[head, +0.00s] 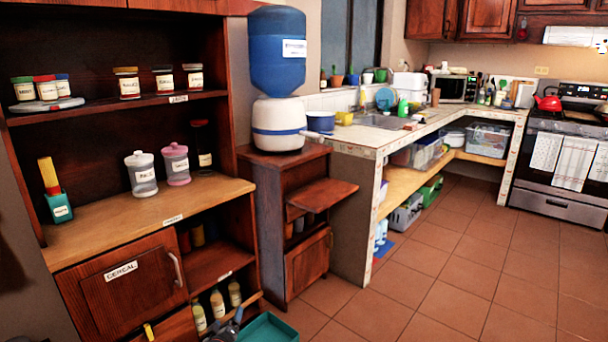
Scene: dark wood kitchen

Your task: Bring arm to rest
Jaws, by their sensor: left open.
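My left gripper (228,326) shows only in part at the bottom edge of the head view, in front of the lower shelf of the wooden cabinet. It is open, and I see nothing held in it. Most of the left arm is out of the picture. My right gripper and right arm are not in view.
The wooden cabinet (145,213) with jars and a cereal door (122,282) stands close on the left. A teal tray (268,328) lies low beside the gripper. A water dispenser (278,125) stands on a small cabinet. The tiled floor (450,290) on the right is clear.

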